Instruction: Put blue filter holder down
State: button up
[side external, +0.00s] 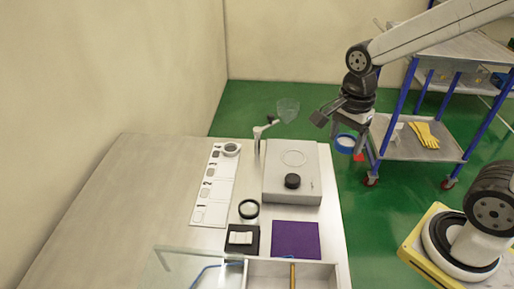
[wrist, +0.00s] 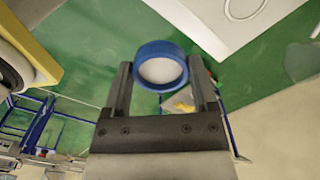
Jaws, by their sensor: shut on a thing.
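The blue filter holder (wrist: 159,50) is a round blue ring with a pale white inside. In the wrist view it sits between the two fingers of my gripper (wrist: 160,88), which is shut on it. In the side view the blue filter holder (side external: 346,141) hangs below my gripper (side external: 347,125), in the air just right of the table's right edge. The grey box (side external: 274,188) on the table has a faint circular outline on top and a black knob. The ring outline (wrist: 245,8) on a pale surface also shows in the wrist view.
A white numbered strip (side external: 216,183) holds a grey ring (side external: 231,149) at its far end. A black ring (side external: 249,209), black tray (side external: 242,239), purple mat (side external: 296,240) and divided bin (side external: 310,277) stand nearer. A clear funnel on a stand (side external: 287,109) rises behind the box. Bare table lies left.

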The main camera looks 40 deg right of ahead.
jog(key=shift+w, duration=0.1)
jog(key=w+f, duration=0.4)
jog(key=w, duration=0.5)
send_over(293, 158)
jog(key=s, duration=0.1)
jog(key=f, duration=0.4)
jog(key=shift+s+a+f, duration=0.1)
jog(key=shift+s+f, duration=0.1)
jog(key=shift+w+f, duration=0.4)
jog(key=shift+f, duration=0.05)
jog(key=shift+w+f, duration=0.25)
jog(key=shift+f, duration=1.6)
jog(key=shift+f, duration=0.15)
